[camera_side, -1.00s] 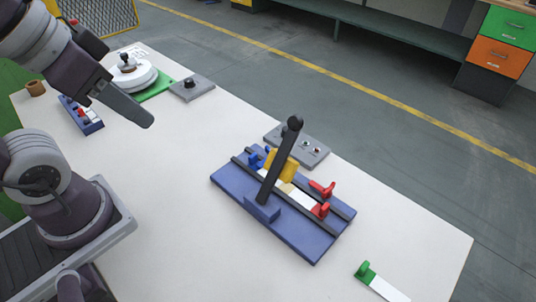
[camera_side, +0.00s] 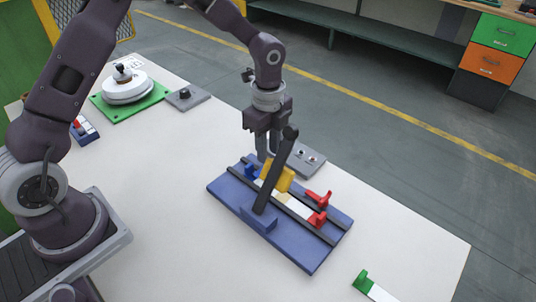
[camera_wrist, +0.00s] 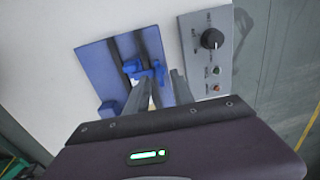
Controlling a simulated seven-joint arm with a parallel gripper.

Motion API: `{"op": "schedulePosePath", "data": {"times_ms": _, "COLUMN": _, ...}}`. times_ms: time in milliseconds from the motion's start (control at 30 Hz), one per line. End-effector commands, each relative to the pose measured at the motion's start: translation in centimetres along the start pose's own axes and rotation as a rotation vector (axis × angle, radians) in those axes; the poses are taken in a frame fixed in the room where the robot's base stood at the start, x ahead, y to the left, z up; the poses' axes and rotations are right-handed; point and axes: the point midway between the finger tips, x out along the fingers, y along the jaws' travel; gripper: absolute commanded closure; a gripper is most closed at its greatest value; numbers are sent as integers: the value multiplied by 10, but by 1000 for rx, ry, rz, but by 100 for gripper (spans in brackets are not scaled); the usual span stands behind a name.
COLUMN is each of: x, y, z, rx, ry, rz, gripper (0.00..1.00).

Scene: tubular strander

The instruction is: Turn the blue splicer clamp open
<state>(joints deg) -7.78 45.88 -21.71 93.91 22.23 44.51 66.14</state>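The blue splicer clamp (camera_side: 250,171) sits at the far left end of the rail on the blue splicer base (camera_side: 285,245). In the wrist view the blue clamp (camera_wrist: 135,67) shows just beyond my fingertips, with a blue lever beside it. I cannot tell whether the clamp is open or shut. My gripper (camera_side: 267,156) points down above that end of the base, behind the dark upright lever, which partly hides its fingers. In the wrist view my gripper (camera_wrist: 161,78) shows two grey fingers apart with a gap between them and nothing held.
The dark lever (camera_side: 277,170) stands tilted in front, with a yellow block (camera_side: 283,178) behind it. Red clamps (camera_side: 318,218) sit at the right end. A grey control panel (camera_side: 309,158) with a knob lies close behind.

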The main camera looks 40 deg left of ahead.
Motion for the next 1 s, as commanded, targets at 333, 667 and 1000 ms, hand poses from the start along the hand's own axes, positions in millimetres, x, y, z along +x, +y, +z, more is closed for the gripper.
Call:
{"op": "schedulePosePath", "data": {"times_ms": 333, "x": 26, "y": 0, "z": 0, "rx": -1, "ry": 0, "rz": 0, "gripper": 71}}
{"op": "schedulePosePath", "data": {"times_ms": 667, "x": 25, "y": 0, "z": 0, "rx": -2, "ry": 0, "rz": 0, "gripper": 100}}
{"op": "schedulePosePath", "data": {"times_ms": 1000, "x": 25, "y": 0, "z": 0, "rx": -31, "ry": -1, "rz": 0, "gripper": 100}}
